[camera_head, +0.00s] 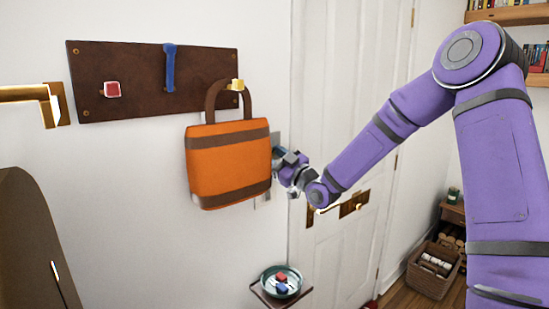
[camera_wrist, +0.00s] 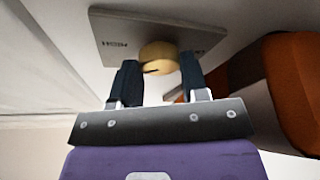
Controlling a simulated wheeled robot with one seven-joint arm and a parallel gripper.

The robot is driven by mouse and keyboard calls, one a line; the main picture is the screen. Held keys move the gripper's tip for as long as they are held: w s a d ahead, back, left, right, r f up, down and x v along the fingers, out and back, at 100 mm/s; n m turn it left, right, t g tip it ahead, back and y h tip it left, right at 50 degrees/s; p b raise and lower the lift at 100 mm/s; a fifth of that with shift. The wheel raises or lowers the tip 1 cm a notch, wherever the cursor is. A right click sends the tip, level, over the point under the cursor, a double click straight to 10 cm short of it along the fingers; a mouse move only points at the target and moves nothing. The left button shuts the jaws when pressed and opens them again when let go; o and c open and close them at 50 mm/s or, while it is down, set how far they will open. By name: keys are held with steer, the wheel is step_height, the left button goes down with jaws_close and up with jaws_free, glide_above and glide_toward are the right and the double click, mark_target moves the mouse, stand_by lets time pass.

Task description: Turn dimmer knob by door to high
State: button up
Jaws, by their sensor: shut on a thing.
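The dimmer knob (camera_wrist: 158,55) is round and brass-coloured, on a grey metal wall plate (camera_wrist: 205,42) in the wrist view. A dark mark shows on the knob's near edge. Lettering on the plate left of the knob appears to be HIGH, seen upside down. My gripper (camera_wrist: 160,76) has its two dark fingers on either side of the knob, shut on it. In the head view my gripper (camera_head: 283,160) is at the wall just right of the orange bag, left of the door (camera_head: 345,100). The knob is hidden there.
The orange bag (camera_head: 228,165) hangs from a yellow peg on a dark rack (camera_head: 140,60), close beside my gripper; it also shows in the wrist view (camera_wrist: 290,85). A small shelf with a dish (camera_head: 266,275) is below. A basket (camera_head: 432,270) stands at right.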

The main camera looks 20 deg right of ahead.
steer(key=shift+m, duration=0.3)
steer(key=o, duration=0.9)
steer(key=shift+o, duration=0.2)
